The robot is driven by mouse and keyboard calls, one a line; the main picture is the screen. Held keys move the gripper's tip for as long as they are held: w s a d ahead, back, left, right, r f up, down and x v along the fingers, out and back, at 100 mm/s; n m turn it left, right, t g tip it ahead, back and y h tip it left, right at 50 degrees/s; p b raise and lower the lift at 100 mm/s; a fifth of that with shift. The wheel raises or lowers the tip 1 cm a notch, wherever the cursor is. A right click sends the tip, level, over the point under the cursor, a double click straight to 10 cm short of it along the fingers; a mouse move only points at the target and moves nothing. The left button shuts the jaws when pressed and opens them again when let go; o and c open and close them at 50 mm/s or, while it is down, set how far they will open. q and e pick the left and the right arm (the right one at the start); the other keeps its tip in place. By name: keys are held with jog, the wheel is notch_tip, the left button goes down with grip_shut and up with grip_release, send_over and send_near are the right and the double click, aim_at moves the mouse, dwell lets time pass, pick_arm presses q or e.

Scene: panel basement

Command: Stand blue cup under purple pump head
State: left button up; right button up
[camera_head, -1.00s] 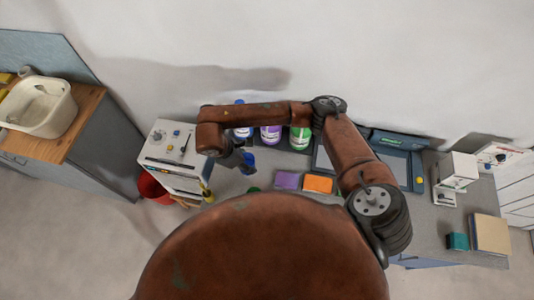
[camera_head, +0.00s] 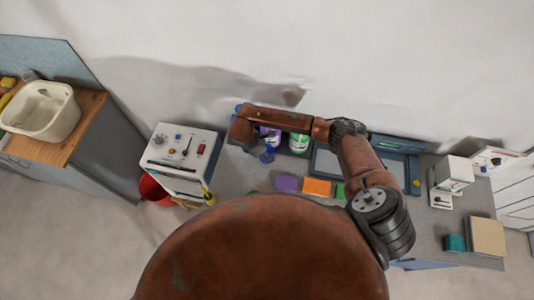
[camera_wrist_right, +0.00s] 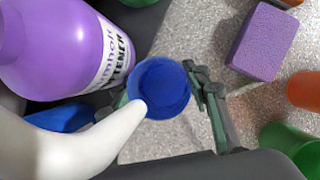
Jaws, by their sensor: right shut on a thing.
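My right gripper (camera_head: 263,151) is shut on the blue cup (camera_head: 268,155), in front of the purple bottle (camera_head: 270,135). In the right wrist view the blue cup (camera_wrist_right: 165,88) sits between the fingers, its open mouth toward the camera. The purple bottle (camera_wrist_right: 65,45) is close beside it at the upper left. A white pump spout (camera_wrist_right: 75,150) reaches in from the lower left, and its tip overlaps the cup's rim in that view. I cannot tell the height gap between them, or whether the cup touches the counter. My left gripper is not in view.
A green bottle (camera_head: 299,143) stands right of the purple one. Purple (camera_head: 287,184) and orange (camera_head: 317,188) blocks lie on the counter in front. A white control box (camera_head: 183,147) is at the left. A blue object (camera_wrist_right: 62,116) shows beside the purple bottle.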

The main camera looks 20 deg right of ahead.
jog(key=shift+f, duration=0.95)
jog(key=shift+a, duration=0.1)
jog(key=o, duration=0.9)
jog(key=shift+r, duration=0.1)
jog(key=b+v, duration=0.2)
jog(key=v, duration=1)
